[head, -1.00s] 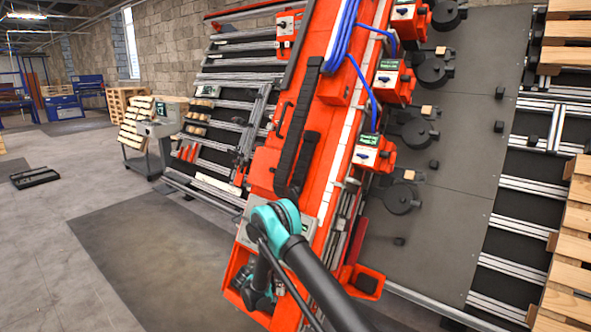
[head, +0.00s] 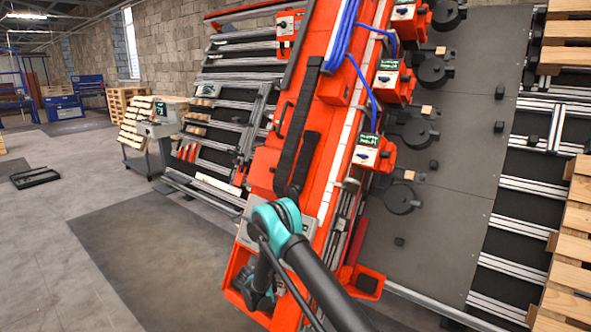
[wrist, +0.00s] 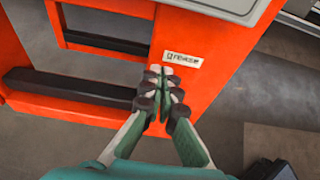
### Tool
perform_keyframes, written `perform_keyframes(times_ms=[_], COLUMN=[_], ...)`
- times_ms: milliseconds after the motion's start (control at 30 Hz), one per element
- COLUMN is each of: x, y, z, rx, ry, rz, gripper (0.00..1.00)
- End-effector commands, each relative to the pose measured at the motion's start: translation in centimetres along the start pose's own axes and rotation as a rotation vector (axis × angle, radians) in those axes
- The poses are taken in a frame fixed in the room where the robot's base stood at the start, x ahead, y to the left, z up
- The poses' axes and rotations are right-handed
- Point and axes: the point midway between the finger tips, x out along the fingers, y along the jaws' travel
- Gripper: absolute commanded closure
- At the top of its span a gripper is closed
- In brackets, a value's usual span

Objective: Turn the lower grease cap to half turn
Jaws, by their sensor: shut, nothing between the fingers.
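In the wrist view my gripper (wrist: 161,73) is shut and empty, its green and pale fingers together. The fingertips are in front of an orange panel (wrist: 215,75), just left of and below a small white label (wrist: 183,59) whose print is too blurred to read surely. I cannot tell whether the fingertips touch the panel. I cannot make out a grease cap in either view; one may be hidden behind the fingers. In the head view my arm reaches down to the foot of the leaning orange gantry (head: 262,165), and the fingers cannot be made out there.
In the wrist view a dark bar (wrist: 68,86) crosses an opening left of the fingers, with grey floor (wrist: 90,145) below. In the head view orange boxes (head: 374,153) with blue cables line the gantry's right side. Wooden pallets (head: 568,240) stand at far right. Floor at left is open.

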Motion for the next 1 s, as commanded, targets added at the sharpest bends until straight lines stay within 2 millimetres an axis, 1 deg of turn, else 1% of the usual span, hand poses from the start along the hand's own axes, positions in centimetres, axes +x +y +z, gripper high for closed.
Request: perform_keyframes(times_ms=[100,267,700,800,1000], x=[-0.1,-0.7,-5.1,-5.8,-5.9], y=[0.0,0.0,0.0,0.0,0.0], z=[0.3,0.2,-0.9,-1.1,-1.1], rx=[0.0,-0.001,-0.002,-0.001,0.0], ry=[0.0,-0.001,-0.001,-0.001,-0.001], rz=[0.0,0.001,0.0,0.0,-0.001], gripper=[1.0,1.0,1.0,1.0,1.0])
